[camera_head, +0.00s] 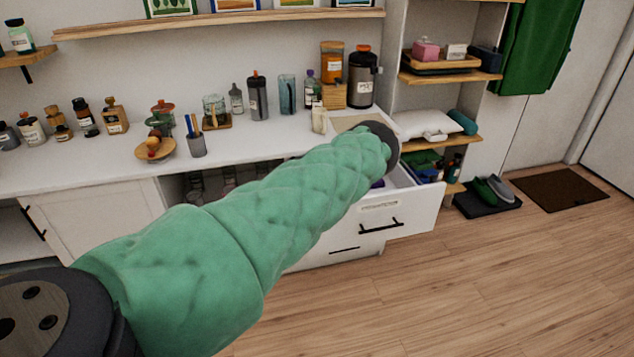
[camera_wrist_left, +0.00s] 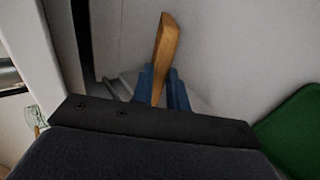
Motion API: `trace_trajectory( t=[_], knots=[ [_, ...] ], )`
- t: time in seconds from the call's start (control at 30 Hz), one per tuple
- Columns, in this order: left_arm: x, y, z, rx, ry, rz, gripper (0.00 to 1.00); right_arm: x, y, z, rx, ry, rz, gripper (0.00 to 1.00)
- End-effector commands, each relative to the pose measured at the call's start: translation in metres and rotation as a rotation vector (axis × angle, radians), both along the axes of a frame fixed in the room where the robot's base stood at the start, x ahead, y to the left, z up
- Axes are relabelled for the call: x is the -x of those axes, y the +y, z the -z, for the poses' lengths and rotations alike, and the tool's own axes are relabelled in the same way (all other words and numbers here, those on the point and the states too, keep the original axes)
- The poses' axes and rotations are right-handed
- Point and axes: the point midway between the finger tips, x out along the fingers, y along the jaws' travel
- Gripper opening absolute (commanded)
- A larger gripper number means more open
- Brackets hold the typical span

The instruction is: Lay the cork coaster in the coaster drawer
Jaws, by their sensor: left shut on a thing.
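The cork coaster (camera_wrist_left: 165,48) shows edge-on in the left wrist view as a tan-brown slab. My left gripper (camera_wrist_left: 162,84) is shut on it, with a blue finger on each side, and the coaster sticks out past the fingertips. In the head view my green-sleeved left arm reaches to the open drawer, and its wrist hides the gripper and the coaster. The coaster drawer (camera_head: 409,213) is pulled out from the white counter, with a label and a black handle on its front. Most of its inside is hidden by my arm. My right gripper is not in view.
The white counter (camera_head: 88,176) holds bottles, a pen cup (camera_head: 196,145) and a flask (camera_head: 361,78). Shelves with a tray (camera_head: 440,65) stand right of the drawer. A shoe mat (camera_head: 487,201) lies beyond it. The wooden floor in front is clear.

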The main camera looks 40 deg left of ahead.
Motion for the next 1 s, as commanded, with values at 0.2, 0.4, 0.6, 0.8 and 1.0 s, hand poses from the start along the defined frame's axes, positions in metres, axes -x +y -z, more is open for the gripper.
trace_trajectory(
  t=[0.2, 0.4, 0.6, 0.8, 1.0],
  knots=[
    [0.001, 0.001, 0.023, -0.001, 0.001, 0.002, 0.0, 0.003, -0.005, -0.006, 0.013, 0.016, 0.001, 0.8],
    [0.0, 0.0, 0.038, 0.0, -0.001, 0.001, 0.0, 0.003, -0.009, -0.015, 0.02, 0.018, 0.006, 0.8],
    [0.0, 0.0, 0.039, 0.0, -0.001, 0.001, 0.0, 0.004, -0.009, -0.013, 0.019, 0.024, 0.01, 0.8],
    [0.0, 0.0, 0.039, 0.0, -0.001, 0.001, 0.37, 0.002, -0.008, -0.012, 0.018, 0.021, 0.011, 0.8],
    [0.0, 0.0, 0.039, 0.0, -0.001, 0.001, 0.37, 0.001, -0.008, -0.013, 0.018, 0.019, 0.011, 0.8]
  ],
)
